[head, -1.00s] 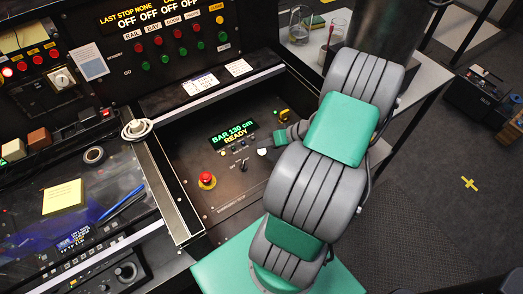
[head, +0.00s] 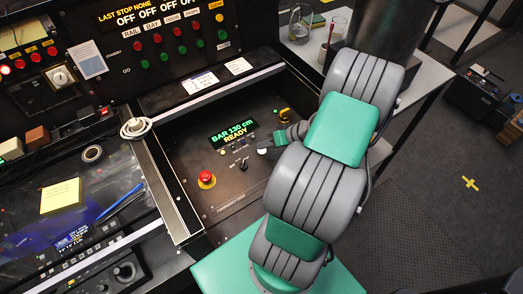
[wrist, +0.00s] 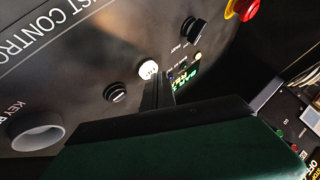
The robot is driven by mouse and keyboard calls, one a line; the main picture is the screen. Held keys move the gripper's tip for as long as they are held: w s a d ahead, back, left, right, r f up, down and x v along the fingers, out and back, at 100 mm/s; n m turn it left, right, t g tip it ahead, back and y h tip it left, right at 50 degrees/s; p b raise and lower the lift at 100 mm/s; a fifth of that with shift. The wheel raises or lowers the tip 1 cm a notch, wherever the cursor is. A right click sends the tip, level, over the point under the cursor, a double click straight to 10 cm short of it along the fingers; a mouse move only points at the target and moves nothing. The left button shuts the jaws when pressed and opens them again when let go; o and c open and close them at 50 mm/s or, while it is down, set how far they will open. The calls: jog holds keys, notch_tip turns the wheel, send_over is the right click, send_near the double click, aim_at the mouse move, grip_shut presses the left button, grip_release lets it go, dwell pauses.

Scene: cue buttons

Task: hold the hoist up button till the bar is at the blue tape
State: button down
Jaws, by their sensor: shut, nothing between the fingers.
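The hoist control panel (head: 225,195) is recessed in the desk, and its display (head: 232,132) reads "BAR 130 cm READY". In the wrist view a white round button (wrist: 148,69) sits beside the display (wrist: 186,78). My gripper (wrist: 160,90) is shut and empty, its dark fingers close to that white button; I cannot tell if they touch it. In the head view my gripper (head: 268,148) is over the panel's right part, partly hidden by my arm. No label marking the up button is readable. The bar and the blue tape are not seen.
A red stop knob (head: 206,179) and a black selector (head: 242,165) stand on the panel. A yellow part (head: 284,115) is at its back right. The wrist view shows a black switch (wrist: 115,92) and a grey ring (wrist: 37,130). Raised metal edges border the recess.

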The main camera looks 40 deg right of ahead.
aim_at(265, 151)
jog(key=shift+f+b, duration=0.35)
jog(key=shift+f, duration=0.05)
dwell(1.6)
jog(key=shift+r, duration=0.1)
dwell(2.4)
jog(key=shift+r+p, duration=0.65)
jog(key=shift+r, duration=0.15)
jog(key=shift+r+p, duration=1.85)
jog(key=shift+r, duration=0.65)
